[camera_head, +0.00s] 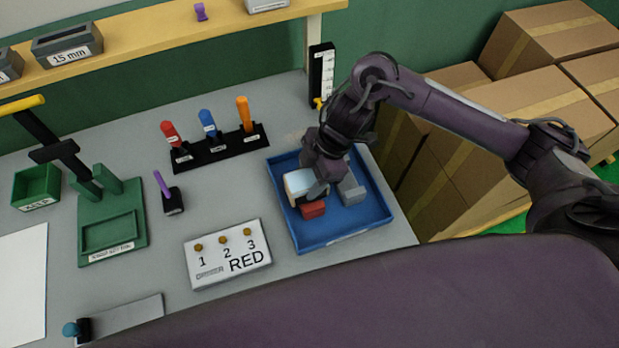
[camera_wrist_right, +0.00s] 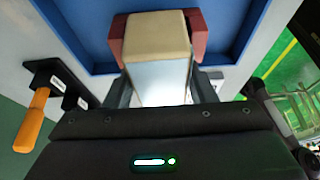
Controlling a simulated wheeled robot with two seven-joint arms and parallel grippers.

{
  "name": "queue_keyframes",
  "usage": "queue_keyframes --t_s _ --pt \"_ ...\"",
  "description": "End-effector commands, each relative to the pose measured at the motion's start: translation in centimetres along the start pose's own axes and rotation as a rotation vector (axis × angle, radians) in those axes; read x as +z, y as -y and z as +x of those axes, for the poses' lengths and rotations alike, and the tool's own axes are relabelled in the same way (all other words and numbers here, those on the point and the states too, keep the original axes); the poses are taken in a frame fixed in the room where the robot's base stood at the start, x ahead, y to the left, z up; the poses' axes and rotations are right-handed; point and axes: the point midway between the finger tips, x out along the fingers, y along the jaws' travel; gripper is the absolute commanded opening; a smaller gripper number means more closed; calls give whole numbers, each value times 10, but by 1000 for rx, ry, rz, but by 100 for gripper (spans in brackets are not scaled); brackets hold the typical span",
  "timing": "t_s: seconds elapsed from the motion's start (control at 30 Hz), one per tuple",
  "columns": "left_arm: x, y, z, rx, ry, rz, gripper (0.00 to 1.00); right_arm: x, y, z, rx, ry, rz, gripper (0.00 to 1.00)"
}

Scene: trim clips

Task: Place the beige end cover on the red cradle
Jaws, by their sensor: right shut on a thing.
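The beige end cover (camera_head: 298,183) is a pale block between the fingers of my right gripper (camera_head: 318,188), which is shut on it. In the right wrist view the beige end cover (camera_wrist_right: 157,38) lies between the two dark fingertips (camera_wrist_right: 160,92). The red cradle (camera_head: 314,211) is in the blue tray, partly hidden by the cover and gripper. In the wrist view the red cradle (camera_wrist_right: 197,36) shows on both sides of the cover's far end. I cannot tell whether the cover rests on it. My left gripper is not in view.
The blue tray (camera_head: 344,234) has raised walls around the work. A grey block (camera_head: 352,194) sits right of the red cradle. A white box marked RED (camera_head: 228,254) stands left of the tray, and a rack of coloured handles (camera_head: 219,148) behind. Cardboard boxes are at right.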

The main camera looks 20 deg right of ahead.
Motion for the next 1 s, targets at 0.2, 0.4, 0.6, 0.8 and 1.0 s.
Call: queue_keyframes --t_s 0.2,0.4,0.6,0.8,1.0 --pt "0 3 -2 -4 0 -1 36 5 0 12 2 0 0 21" --pt "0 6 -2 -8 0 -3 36 5 0 13 2 0 -1 21" --pt "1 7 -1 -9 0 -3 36 6 0 15 1 0 -1 62" --pt "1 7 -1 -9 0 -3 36 6 0 15 1 0 0 72" --pt "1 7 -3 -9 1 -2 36 5 0 12 2 0 -1 72"
